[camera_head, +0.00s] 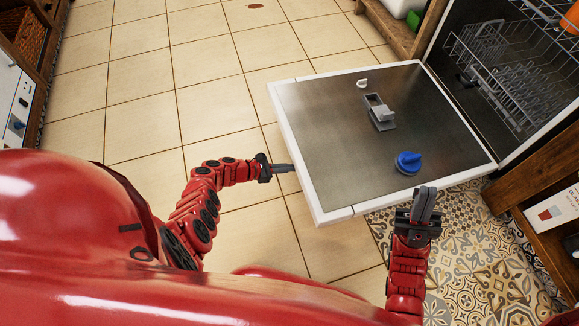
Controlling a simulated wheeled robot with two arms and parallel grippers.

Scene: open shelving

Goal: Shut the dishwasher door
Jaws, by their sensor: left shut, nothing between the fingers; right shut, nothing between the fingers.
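The dishwasher door (340,125) is folded down and lies open, roughly level, its dark inner face upward with a white rim. A grey dispenser (380,112) and a blue knob (408,162) are on its inner face. The dishwasher's dark inside with wire racks (505,70) shows at the upper right. My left gripper (288,168) is shut and empty, its tips at the door's left edge; I cannot tell whether they touch it. My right gripper (426,200) is shut and empty, by the door's near right corner, pointing up the picture. Contact there is unclear.
Wooden shelving (500,188) flanks the dishwasher on the near side, with a white box (560,215) in it. Another wooden unit (392,28) stands on its far side. Tiled floor (150,90) left of the door is clear. A cabinet (14,105) stands at the far left.

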